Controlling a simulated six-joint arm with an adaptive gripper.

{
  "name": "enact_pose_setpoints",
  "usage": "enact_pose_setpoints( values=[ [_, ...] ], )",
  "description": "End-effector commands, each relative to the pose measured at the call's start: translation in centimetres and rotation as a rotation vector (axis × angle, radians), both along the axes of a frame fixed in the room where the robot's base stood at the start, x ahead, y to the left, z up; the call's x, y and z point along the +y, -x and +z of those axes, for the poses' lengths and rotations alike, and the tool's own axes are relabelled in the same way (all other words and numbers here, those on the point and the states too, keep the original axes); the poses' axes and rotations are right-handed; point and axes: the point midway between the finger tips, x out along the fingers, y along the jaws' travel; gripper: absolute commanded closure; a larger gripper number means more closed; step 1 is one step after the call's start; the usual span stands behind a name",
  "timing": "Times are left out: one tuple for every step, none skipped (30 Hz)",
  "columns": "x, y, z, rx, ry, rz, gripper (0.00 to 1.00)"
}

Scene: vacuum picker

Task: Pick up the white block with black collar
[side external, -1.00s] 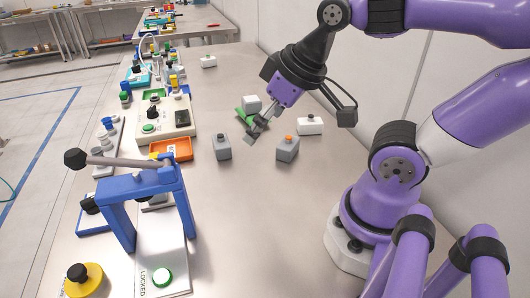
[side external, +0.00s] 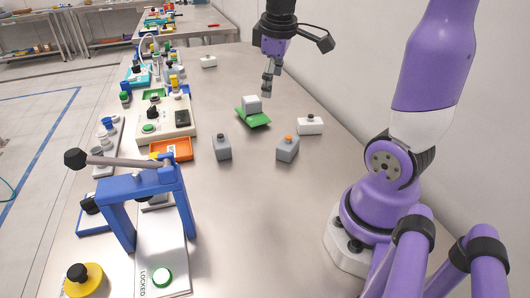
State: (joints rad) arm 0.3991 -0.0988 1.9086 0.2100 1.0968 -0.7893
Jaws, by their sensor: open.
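Two white blocks with a dark part on top are in view. One white block (side external: 311,127) lies on the table right of the green pad. Another white block (side external: 208,63) lies farther back on the table. I cannot tell which of them has the black collar the task names.
A grey block with an orange top (side external: 288,150) and a grey block with a dark top (side external: 222,149) stand in front of the pad. An orange tray (side external: 172,149), a button panel (side external: 165,125) and a blue lever press (side external: 130,190) line the left.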

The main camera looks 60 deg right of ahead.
Motion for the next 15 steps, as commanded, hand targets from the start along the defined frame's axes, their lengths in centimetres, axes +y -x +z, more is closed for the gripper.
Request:
enact_pose_setpoints(
  values=[
    [-2.9, -0.3, -0.8, 0.065, -0.003, 0.008, 0.13],
    [-4.4, -0.3, -1.2, 0.098, -0.006, 0.025, 0.13],
    [-6.4, -0.2, -1.9, 0.139, -0.014, 0.047, 0.13],
    [-7.7, 0.0, -2.4, 0.168, -0.024, 0.062, 0.13],
    [-9.0, 0.2, -3.0, 0.193, -0.035, 0.078, 0.13],
    [-10.6, 0.6, -3.7, 0.221, -0.050, 0.096, 0.13],
    [-11.6, 0.9, -4.2, 0.239, -0.062, 0.110, 0.13],
    [-12.5, 1.2, -4.7, 0.254, -0.074, 0.123, 0.13],
    [-13.5, 1.6, -5.3, 0.270, -0.088, 0.139, 0.13],
    [-14.1, 1.8, -5.7, 0.279, -0.098, 0.148, 0.13],
    [-14.6, 2.1, -6.0, 0.287, -0.105, 0.156, 0.13],
    [-15.1, 2.3, -6.3, 0.293, -0.114, 0.167, 0.13],
    [-15.4, 2.5, -6.6, 0.299, -0.119, 0.173, 0.13],
    [-15.6, 2.6, -6.9, 0.302, -0.123, 0.177, 0.13],
    [-15.8, 2.8, -7.4, 0.306, -0.126, 0.181, 0.13]
  ],
)
